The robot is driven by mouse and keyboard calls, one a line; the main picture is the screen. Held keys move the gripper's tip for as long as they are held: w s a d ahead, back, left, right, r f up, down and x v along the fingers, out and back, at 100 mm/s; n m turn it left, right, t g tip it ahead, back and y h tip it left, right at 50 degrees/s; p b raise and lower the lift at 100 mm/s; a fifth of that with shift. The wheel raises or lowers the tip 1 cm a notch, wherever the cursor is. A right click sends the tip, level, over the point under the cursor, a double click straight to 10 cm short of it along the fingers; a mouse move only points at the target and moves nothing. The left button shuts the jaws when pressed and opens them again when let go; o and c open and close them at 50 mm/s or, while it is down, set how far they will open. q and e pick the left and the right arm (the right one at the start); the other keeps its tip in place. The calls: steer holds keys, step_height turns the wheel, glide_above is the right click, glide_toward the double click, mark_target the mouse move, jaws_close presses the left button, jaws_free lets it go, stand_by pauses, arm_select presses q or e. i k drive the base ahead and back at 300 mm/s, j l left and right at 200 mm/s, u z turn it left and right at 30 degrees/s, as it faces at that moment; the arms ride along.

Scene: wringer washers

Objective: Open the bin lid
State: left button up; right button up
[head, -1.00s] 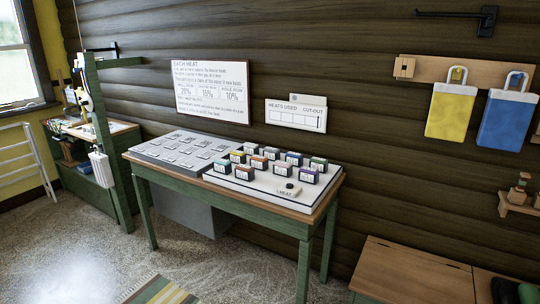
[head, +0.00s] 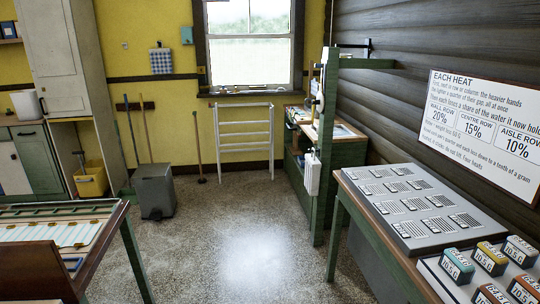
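A grey bin (head: 154,192) with a flat grey lid (head: 153,171) stands on the floor by the yellow back wall, left of the middle in the head view. The lid appears to be down on the bin. A dark part shows low at the bin's front, too small to make out. Neither of my grippers is in view.
A green-framed table (head: 125,240) stands at the front left and a table with a grey panel (head: 412,205) at the right. Speckled floor (head: 240,240) lies open between them. A white drying rack (head: 245,140), leaning poles (head: 142,135) and a yellow bucket (head: 90,182) are near the bin.

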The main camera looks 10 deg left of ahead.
mark_target(150, 170)
steer(key=i+j+u, duration=0.2)
steer(key=i+u, duration=0.2)
steer(key=i, duration=0.6)
steer(key=i+l+u, duration=0.1)
steer(key=i+u, duration=0.25)
steer(key=i, duration=0.65)
steer(key=i+u, duration=0.15)
steer(key=i, duration=0.55)
steer(key=i+u, duration=0.15)
steer(key=i, duration=0.55)
steer(key=i+l+u, duration=0.15)
steer(key=i, duration=0.55)
